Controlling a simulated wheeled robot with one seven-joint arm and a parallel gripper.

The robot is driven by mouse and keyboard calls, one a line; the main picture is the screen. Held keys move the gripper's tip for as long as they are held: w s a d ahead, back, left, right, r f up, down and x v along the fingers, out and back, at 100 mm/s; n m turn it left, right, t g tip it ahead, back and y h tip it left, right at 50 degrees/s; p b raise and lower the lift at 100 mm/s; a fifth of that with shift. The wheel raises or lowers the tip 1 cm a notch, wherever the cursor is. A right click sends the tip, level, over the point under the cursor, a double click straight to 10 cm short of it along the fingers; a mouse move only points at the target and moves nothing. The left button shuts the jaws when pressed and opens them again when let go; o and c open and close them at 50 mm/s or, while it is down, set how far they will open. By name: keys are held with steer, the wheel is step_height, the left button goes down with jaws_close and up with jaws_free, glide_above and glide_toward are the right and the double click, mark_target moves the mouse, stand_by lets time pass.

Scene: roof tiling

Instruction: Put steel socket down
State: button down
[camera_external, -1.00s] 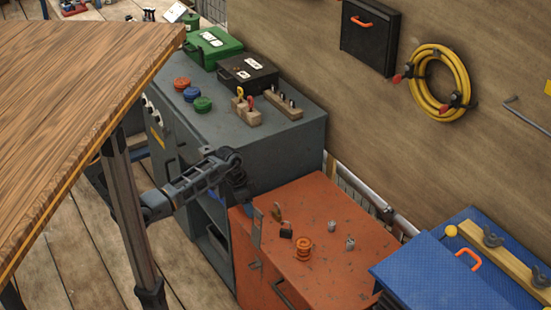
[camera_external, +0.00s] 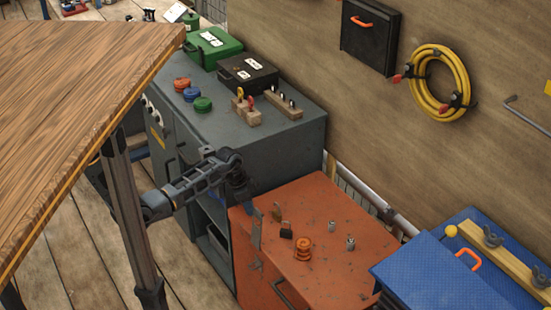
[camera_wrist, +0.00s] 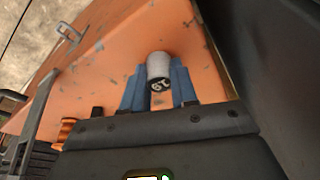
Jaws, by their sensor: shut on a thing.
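My gripper (camera_wrist: 159,76) shows in the wrist view with its two blue fingers shut on a steel socket (camera_wrist: 158,65), a pale metal cylinder with a dark, marked end face. An orange surface lies beyond it; I cannot tell whether they touch. In the external view my gripper (camera_external: 243,199) points down at the left edge of the orange cabinet (camera_external: 325,205), and the held socket cannot be made out there. Two small steel cylinders (camera_external: 331,226) (camera_external: 350,243) show over the right half of the cabinet top.
An orange ribbed part (camera_external: 302,249) and small padlocks (camera_external: 286,231) are on the cabinet top. A taller grey cabinet (camera_external: 290,135) stands behind, with cases and coloured discs. A blue box (camera_external: 430,275) stands at the right. The cabinet's right rear top is clear.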

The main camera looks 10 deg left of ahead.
steer(key=shift+r, duration=0.1)
step_height(320, 180, up, 10)
steer(key=shift+f+p, duration=0.2)
steer(key=shift+p, duration=0.15)
steer(key=shift+d, duration=0.15)
steer(key=s+d+f+b, duration=0.1)
steer(key=s+d+b, duration=0.3)
steer(key=d, duration=0.8)
steer(key=s+d+f+b, duration=0.15)
steer(key=d+b, duration=0.45)
steer(key=d, duration=0.7)
steer(key=s+d+r+b, duration=0.2)
steer(key=s+d+b, duration=0.2)
steer(key=s+d, duration=0.6)
steer(key=s+d+r+b, duration=0.2)
steer(key=s+d+b, duration=0.2)
steer(key=s+d, duration=0.65)
steer(key=w+a+f+b, duration=0.1)
steer(key=w+f, duration=0.1)
steer(key=w, duration=0.1)
steer(key=w+a+f+b, duration=0.1)
steer(key=w+f, duration=0.1)
steer(key=w, duration=0.1)
steer(key=w+a+f+b, duration=0.1)
steer(key=w+f, duration=0.2)
steer(key=shift+a, duration=0.15)
steer(key=shift+f+b, duration=0.6)
steer(key=shift+f, duration=1.4)
